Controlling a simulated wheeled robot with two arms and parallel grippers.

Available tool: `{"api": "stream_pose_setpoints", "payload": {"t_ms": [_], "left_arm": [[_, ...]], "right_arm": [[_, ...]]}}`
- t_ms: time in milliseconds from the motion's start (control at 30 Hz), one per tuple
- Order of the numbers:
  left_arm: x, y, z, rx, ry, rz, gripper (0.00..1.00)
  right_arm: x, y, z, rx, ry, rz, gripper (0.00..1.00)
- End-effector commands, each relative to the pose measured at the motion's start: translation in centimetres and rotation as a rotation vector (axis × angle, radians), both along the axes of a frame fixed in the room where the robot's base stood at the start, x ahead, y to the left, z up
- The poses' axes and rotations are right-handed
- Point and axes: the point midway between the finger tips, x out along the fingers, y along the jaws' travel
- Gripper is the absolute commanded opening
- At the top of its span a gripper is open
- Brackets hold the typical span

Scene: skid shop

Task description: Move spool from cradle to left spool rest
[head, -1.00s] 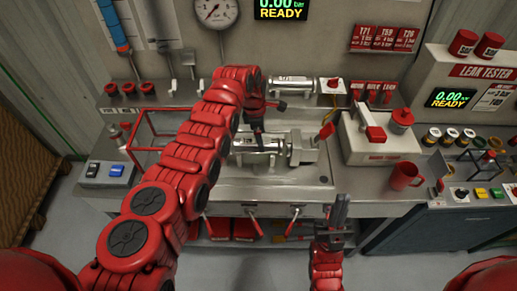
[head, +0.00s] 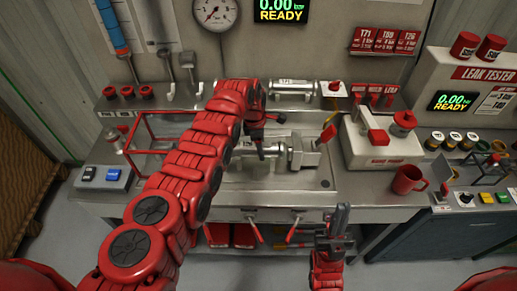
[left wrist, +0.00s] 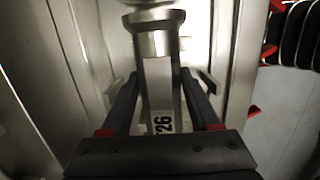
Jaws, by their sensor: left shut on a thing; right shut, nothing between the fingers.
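The spool (head: 275,151) is a metal cylinder lying level in the middle of the bench. It also shows in the left wrist view (left wrist: 160,85), with a "T26" label. My left gripper (head: 261,155) points down and is shut on it, one finger on each side. The metal cradle (head: 302,151) is at the spool's right end; contact between them is hard to make out. I cannot clearly identify the left spool rest; a red wire frame (head: 150,133) stands to the left, partly behind my arm. My right gripper (head: 335,222) is shut and empty, in front of the bench.
Another metal spool (head: 290,87) lies on the back shelf. A white box with a red handle (head: 375,155) and a red mug (head: 407,180) stand to the right. A switch box (head: 107,175) sits at the left front. Bare bench top (head: 270,183) lies in front of the spool.

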Motion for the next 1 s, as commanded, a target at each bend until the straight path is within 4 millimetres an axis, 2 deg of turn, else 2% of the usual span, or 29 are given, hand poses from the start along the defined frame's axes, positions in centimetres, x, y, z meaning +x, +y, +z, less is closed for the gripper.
{"api": "stream_pose_setpoints", "payload": {"t_ms": [667, 1000], "left_arm": [[0.0, 0.0, 1.5, 0.000, -0.001, 0.000, 0.22], [0.0, 0.0, 3.9, 0.000, 0.000, 0.000, 0.22]], "right_arm": [[0.0, 0.0, 1.4, 0.000, 0.000, 0.000, 0.00], [0.0, 0.0, 3.5, 0.000, 0.000, 0.000, 0.00]]}}
